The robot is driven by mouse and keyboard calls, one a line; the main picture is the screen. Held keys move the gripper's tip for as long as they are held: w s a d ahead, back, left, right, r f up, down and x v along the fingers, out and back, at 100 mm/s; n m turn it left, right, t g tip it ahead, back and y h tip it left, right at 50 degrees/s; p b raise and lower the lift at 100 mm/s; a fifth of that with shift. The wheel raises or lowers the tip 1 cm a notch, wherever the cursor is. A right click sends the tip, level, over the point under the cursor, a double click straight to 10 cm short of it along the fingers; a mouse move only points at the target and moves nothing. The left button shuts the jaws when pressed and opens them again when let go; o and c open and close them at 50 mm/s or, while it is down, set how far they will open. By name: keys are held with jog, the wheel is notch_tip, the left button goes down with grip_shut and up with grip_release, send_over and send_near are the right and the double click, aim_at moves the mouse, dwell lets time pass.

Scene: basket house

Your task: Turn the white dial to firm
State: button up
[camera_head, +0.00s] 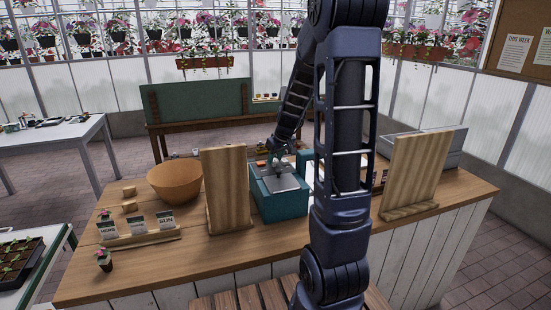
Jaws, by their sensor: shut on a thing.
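A teal box (281,206) with a grey sloping top plate (280,184) stands near the middle of the wooden counter. A small pale spot, which looks like the white dial (282,163), shows at the upper part of that plate. My gripper (280,158) reaches down from behind onto this spot and is shut on the dial. The fingers hide most of the dial, and its marks are too small to read. A small orange patch (260,164) shows left of the gripper on the box.
Upright wooden boards (228,190) (417,172) stand on both sides of the box. A wooden bowl (175,180), small blocks (129,191) and seed cards (166,219) are at the left. A grey case (425,145) is at the back right.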

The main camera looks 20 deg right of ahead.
jog(key=shift+a+m, duration=0.1)
jog(key=shift+m, duration=0.2)
jog(key=m+h, duration=0.1)
jog(key=m, duration=0.1)
jog(key=m+h, duration=0.1)
jog(key=m, duration=0.3)
jog(key=shift+a+m+h, duration=0.25)
jog(key=shift+m+h, duration=0.05)
jog(key=shift+h, duration=0.1)
jog(key=shift+w+a+m+g+h, duration=0.15)
jog(key=shift+m+h, duration=0.35)
jog(key=shift+m, duration=1)
jog(key=shift+s+a+m+g+h, duration=0.15)
jog(key=shift+m+h, duration=0.35)
jog(key=shift+m, duration=1)
jog(key=shift+w+m, duration=0.15)
jog(key=shift+m, duration=0.15)
jog(key=o, duration=1)
jog(key=shift+r, duration=0.1)
jog(key=v, duration=1)
jog(key=shift+r, duration=0.3)
